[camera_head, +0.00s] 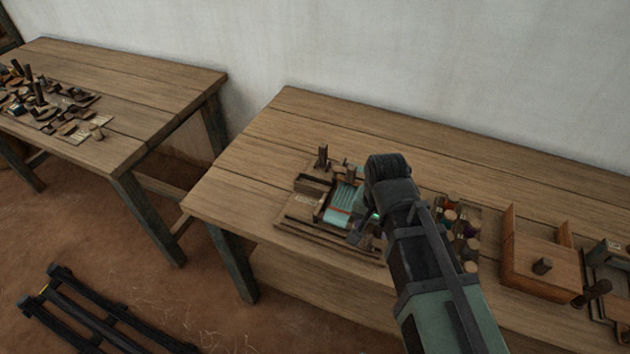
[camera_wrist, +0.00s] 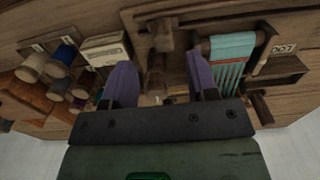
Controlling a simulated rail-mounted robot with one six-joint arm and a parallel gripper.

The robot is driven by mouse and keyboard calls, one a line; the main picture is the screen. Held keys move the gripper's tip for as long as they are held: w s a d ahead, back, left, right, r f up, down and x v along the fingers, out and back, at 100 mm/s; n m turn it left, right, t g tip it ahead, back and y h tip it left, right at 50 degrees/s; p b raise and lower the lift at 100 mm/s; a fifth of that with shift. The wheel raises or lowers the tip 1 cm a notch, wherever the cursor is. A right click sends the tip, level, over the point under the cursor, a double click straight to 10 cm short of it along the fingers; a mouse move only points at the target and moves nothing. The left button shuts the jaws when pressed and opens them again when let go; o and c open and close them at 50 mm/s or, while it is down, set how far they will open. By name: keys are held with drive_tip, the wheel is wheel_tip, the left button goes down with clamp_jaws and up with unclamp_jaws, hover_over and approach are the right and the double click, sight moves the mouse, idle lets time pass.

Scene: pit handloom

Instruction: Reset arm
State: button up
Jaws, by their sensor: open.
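In the wrist view my gripper (camera_wrist: 160,88) shows two purple fingers spread apart. Between them I see brown wooden parts and no clearly held object. In the head view my arm reaches over the right workbench (camera_head: 255,160), and its links hide most of the gripper. A small wooden loom fixture with teal cloth (camera_head: 343,204) lies just left of my arm. The same teal cloth (camera_wrist: 232,46) shows right of the fingers in the wrist view, with a numbered tag (camera_wrist: 283,50) beside it.
Thread spools (camera_head: 462,228) sit in a tray right of my arm; they show at the left in the wrist view (camera_wrist: 62,65). A wooden box (camera_head: 540,262) stands further right. A left bench (camera_head: 150,85) holds small tools. A black frame (camera_head: 85,315) lies on the floor. The right bench's back is clear.

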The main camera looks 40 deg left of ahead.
drive_tip(key=shift+n, duration=0.4)
drive_tip(key=w+d+m, duration=0.1)
drive_tip(key=w+d, duration=0.1)
drive_tip(key=d, duration=1.4)
drive_tip(key=w+d+m, duration=0.2)
drive_tip(key=w+d, duration=0.1)
drive_tip(key=d, duration=1.4)
drive_tip(key=shift+w, duration=0.15)
